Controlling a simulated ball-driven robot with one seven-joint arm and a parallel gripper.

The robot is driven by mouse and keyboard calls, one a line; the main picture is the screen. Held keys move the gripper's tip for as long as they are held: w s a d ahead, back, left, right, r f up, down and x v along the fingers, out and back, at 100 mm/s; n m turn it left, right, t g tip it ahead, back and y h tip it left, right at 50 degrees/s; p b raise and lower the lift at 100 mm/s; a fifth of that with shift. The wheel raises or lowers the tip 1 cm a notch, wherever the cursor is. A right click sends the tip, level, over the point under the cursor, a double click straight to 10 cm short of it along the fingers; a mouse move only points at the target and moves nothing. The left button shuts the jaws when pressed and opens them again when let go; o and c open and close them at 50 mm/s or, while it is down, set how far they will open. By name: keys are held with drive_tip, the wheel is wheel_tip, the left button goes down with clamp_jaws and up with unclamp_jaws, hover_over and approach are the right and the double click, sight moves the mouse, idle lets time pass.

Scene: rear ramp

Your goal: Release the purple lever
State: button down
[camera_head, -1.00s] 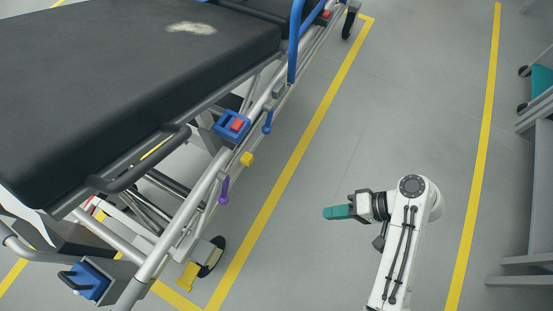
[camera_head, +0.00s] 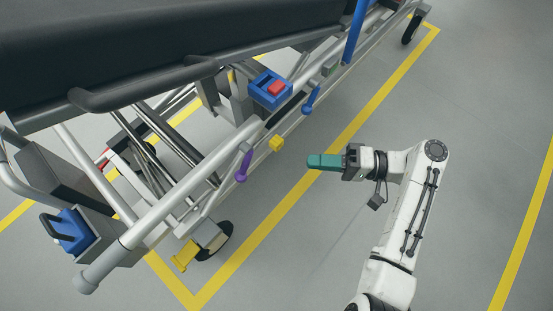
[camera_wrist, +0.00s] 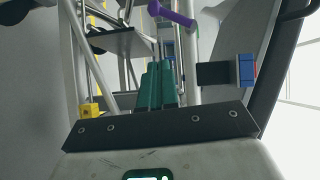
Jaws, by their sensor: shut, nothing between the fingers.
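The purple lever (camera_head: 243,166) hangs from the side rail of the stretcher (camera_head: 185,193), pointing down in the head view. In the wrist view the purple lever (camera_wrist: 172,14) shows at the top, above the fingers. My gripper (camera_head: 312,161) has teal fingers, closed together with nothing between them. It points left toward the stretcher and is apart from the lever, to its right in the head view. In the wrist view my gripper (camera_wrist: 159,84) shows at the centre, its fingers side by side.
A yellow pedal (camera_head: 186,256) is near the wheel (camera_head: 213,240).

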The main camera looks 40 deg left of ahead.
sight(245, 165)
drive_tip(key=s+b+x, duration=0.1)
drive_tip(key=x, duration=0.5)
drive_tip(key=s+d+b+x, duration=0.1)
drive_tip(key=x, duration=0.5)
drive_tip(key=shift+s, duration=0.4)
drive_tip(key=shift+f, duration=0.1)
